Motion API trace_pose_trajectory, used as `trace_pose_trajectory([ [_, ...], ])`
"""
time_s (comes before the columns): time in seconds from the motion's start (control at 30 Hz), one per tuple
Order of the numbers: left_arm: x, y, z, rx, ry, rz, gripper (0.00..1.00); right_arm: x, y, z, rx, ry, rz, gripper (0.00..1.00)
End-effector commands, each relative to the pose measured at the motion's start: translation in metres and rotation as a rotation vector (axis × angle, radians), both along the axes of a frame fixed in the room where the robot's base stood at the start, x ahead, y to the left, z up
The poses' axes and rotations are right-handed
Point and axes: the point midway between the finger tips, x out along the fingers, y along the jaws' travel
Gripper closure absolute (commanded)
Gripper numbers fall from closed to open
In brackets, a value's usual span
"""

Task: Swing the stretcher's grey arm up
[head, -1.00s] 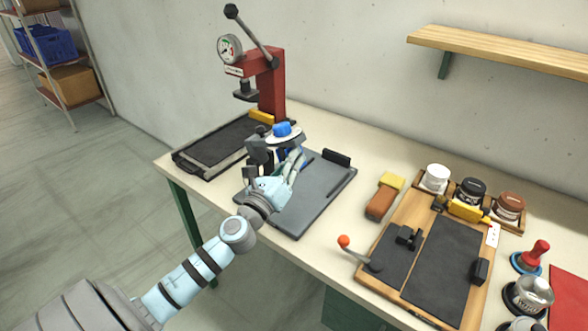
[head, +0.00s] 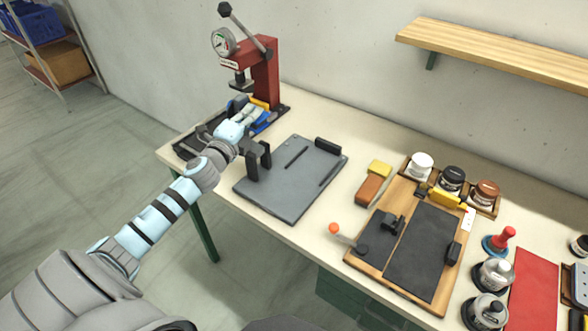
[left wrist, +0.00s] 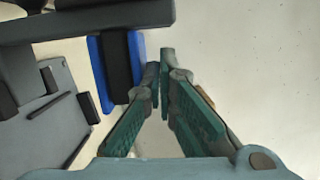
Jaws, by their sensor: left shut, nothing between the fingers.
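A grey lever with an orange ball knob (head: 334,229) lies low at the front left of a wooden board (head: 350,264) with dark pads. It is the grey arm I can make out; I cannot tell for sure that this board is the stretcher. My left gripper (head: 256,112) is far to its left, over the black tray by the red press. In the left wrist view its fingers (left wrist: 162,75) are nearly together and empty. A blue piece (head: 266,121) is beside the gripper, partly hidden; it also shows with a black bar in the left wrist view (left wrist: 97,75).
The red press (head: 264,72) stands behind the black tray (head: 186,148). A grey plate (head: 270,198) with upright black posts lies between the gripper and wooden board. A brush (head: 369,189), several jars and a red mat (head: 535,290) are to the right.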

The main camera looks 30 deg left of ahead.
Motion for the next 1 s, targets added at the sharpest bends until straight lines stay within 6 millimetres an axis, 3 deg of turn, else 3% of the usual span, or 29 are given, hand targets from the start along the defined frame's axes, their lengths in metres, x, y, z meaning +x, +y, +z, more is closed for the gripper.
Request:
trace_pose_trajectory([
  [0.17, 0.0, 0.025, 0.0, -0.147, 0.009, 0.001, 1.0, 0.0, 0.0, -0.001, 0.0, 0.0, 0.0, 0.6],
  [0.43, 0.0, 0.051, -0.006, -0.152, 0.01, 0.001, 1.0, 0.0, 0.0, -0.011, 0.001, 0.0, 0.0, 0.6],
  [1.0, 0.0, 0.065, -0.008, -0.15, 0.009, -0.001, 1.0, 0.0, 0.001, -0.017, 0.001, 0.0, -0.001, 0.6],
])
